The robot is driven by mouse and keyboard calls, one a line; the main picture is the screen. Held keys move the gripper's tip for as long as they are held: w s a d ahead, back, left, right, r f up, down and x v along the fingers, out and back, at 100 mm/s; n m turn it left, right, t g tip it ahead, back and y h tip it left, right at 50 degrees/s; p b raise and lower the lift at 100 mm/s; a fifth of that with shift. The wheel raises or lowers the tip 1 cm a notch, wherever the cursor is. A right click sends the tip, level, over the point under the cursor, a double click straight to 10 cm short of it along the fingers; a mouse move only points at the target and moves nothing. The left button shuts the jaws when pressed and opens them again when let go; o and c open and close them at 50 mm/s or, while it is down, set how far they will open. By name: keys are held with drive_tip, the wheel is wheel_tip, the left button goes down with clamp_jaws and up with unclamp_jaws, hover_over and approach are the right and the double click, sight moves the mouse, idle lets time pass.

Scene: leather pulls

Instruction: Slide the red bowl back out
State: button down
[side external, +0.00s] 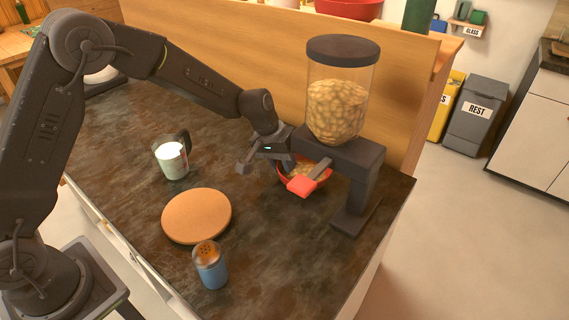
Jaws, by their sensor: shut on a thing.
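The red bowl (320,186) stands on the dark counter under the food dispenser (338,100) and holds tan pieces. The dispenser's red-ended lever (302,185) hides part of the bowl in this view. My gripper (287,167) is at the bowl's left back side and is shut on its rim. The exact grip is small and partly hidden by the gripper itself. The dispenser has a clear hopper full of tan pieces, a dark lid and a dark stand.
A glass mug of white liquid (171,160), a round cork mat (196,216) and a blue shaker (210,266) stand left of the bowl. A wooden panel (225,55) rises behind. The counter between the mat and the dispenser is clear.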

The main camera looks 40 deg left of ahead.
drive_tip(key=shift+s+a+f, duration=0.1)
drive_tip(key=shift+a, duration=3.65)
drive_tip(key=shift+s+a+f, duration=0.1)
drive_tip(key=shift+a, duration=3.6)
drive_tip(key=c, duration=0.9)
unclamp_jaws()
drive_tip(key=shift+w+r, duration=0.1)
drive_tip(key=shift+r, duration=0.15)
drive_tip(key=v, duration=1.3)
drive_tip(key=shift+r, duration=0.3)
